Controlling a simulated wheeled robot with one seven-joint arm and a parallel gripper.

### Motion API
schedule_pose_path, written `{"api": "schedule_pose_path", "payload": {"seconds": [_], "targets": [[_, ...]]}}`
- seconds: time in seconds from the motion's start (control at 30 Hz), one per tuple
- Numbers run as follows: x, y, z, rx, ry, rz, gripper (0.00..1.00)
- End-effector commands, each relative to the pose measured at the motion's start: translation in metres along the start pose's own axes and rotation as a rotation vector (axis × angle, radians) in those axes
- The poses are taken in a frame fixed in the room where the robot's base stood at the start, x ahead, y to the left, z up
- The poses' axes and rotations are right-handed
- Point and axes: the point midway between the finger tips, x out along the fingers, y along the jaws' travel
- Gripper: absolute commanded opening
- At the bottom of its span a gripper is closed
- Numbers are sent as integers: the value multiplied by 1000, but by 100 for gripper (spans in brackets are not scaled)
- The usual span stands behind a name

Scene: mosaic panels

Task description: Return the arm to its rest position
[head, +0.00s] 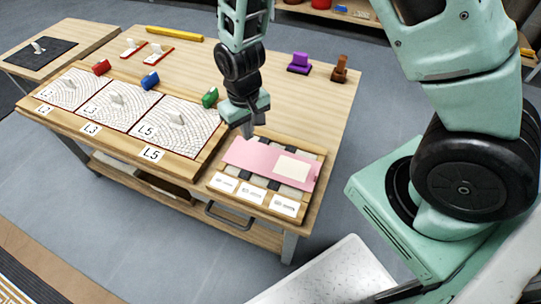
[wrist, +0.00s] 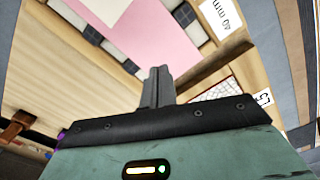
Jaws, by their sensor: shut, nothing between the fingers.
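My gripper (head: 247,127) hangs from my mint-green arm above the table, at the back left corner of a pink sheet. In the wrist view my gripper (wrist: 158,86) has its two fingers together with nothing between them. The pink sheet (head: 250,158) lies over a wooden tray (head: 315,202) and carries a pale square. The sheet also shows in the wrist view (wrist: 150,42), beyond the fingertips. Whether the fingertips touch anything is hard to tell; they look clear of the sheet.
Left of the gripper, panels (head: 180,125) with white handles sit in a wooden frame, with red, blue and green (head: 210,97) blocks behind. A purple object (head: 299,62) and a brown object (head: 340,69) stand at the back right. A yellow bar (head: 174,34) lies at the back. The middle tabletop is bare.

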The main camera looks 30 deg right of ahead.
Motion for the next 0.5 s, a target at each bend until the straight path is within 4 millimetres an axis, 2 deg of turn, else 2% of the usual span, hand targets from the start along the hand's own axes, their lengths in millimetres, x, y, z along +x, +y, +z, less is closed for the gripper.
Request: {"api": "schedule_pose_path", "payload": {"seconds": [0.1, 0.5], "targets": [[-11, 0, 0, 0, 0, 0, 0], [-11, 0, 0, 0, 0, 0, 0]]}}
